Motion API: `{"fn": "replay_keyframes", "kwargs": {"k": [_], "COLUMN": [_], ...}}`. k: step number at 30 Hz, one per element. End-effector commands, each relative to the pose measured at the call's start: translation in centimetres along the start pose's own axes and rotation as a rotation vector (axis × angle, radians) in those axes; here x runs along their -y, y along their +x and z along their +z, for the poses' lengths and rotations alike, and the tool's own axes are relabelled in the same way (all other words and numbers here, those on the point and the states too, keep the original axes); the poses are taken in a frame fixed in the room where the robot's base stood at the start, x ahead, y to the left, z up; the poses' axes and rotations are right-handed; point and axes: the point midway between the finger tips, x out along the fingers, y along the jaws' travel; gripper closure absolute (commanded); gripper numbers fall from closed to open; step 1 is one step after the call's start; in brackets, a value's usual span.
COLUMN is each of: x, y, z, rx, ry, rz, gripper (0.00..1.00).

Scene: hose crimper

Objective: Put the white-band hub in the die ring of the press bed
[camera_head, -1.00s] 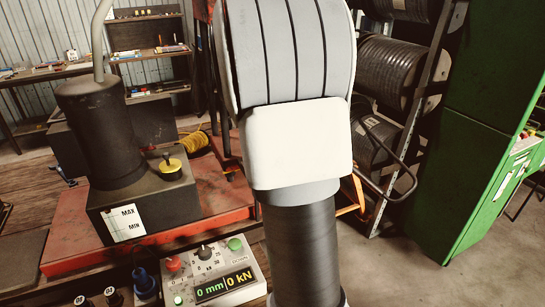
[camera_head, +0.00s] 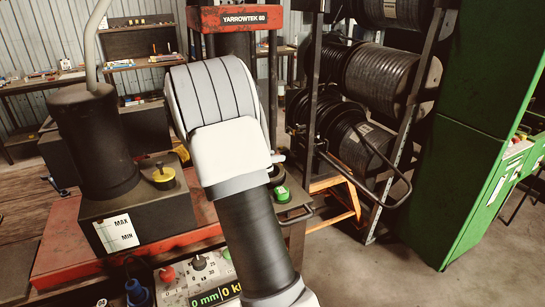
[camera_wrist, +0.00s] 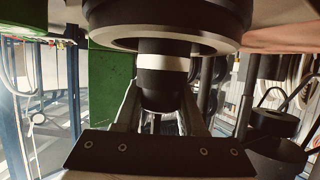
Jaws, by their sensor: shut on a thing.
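In the wrist view my gripper (camera_wrist: 160,104) is shut on a dark round hub with a white band (camera_wrist: 165,62). The two fingers stand on either side of its lower dark end. A wide dark ring with a pale rim (camera_wrist: 165,38) fills the top of that view around the hub's upper end; I cannot tell whether it is part of the hub or a separate thing. In the head view my arm hides the gripper and hub. The red press frame (camera_head: 236,18) stands behind my arm. Its bed is mostly hidden, and I cannot make out the die ring clearly.
A small green round part (camera_head: 282,194) sits just right of my arm. The control box (camera_head: 205,292) is partly covered by my arm. A dark tank with a yellow cap (camera_head: 164,176) is at left. Hose reels (camera_head: 390,75) and a green cabinet (camera_head: 470,140) stand at right.

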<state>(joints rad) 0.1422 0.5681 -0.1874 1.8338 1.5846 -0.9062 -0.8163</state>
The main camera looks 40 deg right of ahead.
Motion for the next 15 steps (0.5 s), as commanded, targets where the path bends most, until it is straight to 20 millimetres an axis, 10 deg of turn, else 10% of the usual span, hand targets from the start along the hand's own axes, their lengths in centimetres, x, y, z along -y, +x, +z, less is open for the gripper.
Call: {"fn": "replay_keyframes", "kwargs": {"k": [10,11,15], "x": [0.01,-0.01,-0.02], "y": [0.1,0.11,0.1], "z": [0.07,0.2,0.18], "rx": [-0.003,-0.001,-0.001], "ry": [0.001,0.0,0.0], "rz": [-0.001,-0.001,0.0], "gripper": [1.0,0.57,0.32]}}
